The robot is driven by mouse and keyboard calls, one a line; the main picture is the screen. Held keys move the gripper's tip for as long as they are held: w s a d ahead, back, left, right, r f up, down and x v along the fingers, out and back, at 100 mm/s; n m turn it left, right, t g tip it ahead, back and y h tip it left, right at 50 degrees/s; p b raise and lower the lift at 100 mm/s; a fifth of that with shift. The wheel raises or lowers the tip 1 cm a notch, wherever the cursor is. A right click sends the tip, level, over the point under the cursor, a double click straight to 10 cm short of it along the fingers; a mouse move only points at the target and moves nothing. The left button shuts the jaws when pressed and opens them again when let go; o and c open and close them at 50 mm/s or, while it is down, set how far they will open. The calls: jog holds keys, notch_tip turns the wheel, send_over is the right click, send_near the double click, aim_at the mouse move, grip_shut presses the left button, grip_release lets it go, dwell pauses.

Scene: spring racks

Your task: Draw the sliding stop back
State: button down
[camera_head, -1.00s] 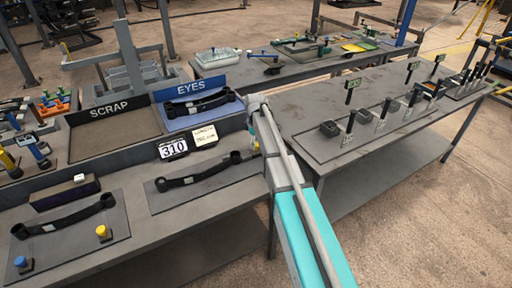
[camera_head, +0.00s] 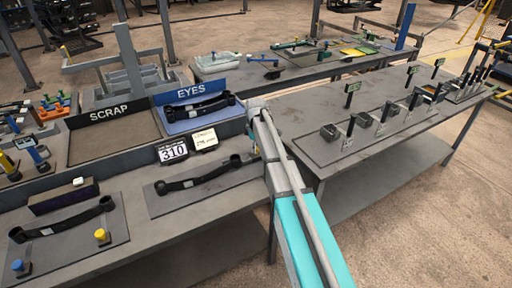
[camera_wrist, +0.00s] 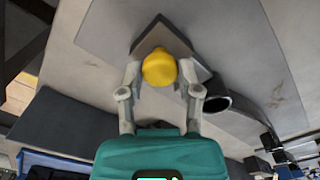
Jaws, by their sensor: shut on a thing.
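The sliding stop is a dark angular block (camera_wrist: 201,73) with a round yellow knob (camera_wrist: 159,67) on top, in the wrist view. My gripper (camera_wrist: 160,72) has one finger on each side of the knob and is shut on it. A black bar with an open round eye (camera_wrist: 216,103) lies just right of the block, on a grey plate (camera_wrist: 235,40). In the head view the bar (camera_head: 205,178) lies on its plate (camera_head: 165,203) at the middle of the near bench. My arm hides most of the gripper and stop there.
A second plate at the left holds another black bar (camera_head: 62,222), a yellow knob (camera_head: 101,235) and a blue knob (camera_head: 18,266). A 310 card (camera_head: 173,152), the SCRAP tray (camera_head: 110,140) and the EYES tray (camera_head: 200,118) stand behind. Several upright tools stand on the right bench (camera_head: 310,100).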

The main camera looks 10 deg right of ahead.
jog(key=shift+w+d, duration=0.35)
jog(key=shift+d, duration=0.5)
jog(key=shift+w+d, duration=0.3)
jog(key=shift+d, duration=0.55)
jog(key=shift+c, duration=1.5)
grip_release()
jog(key=shift+d, duration=0.15)
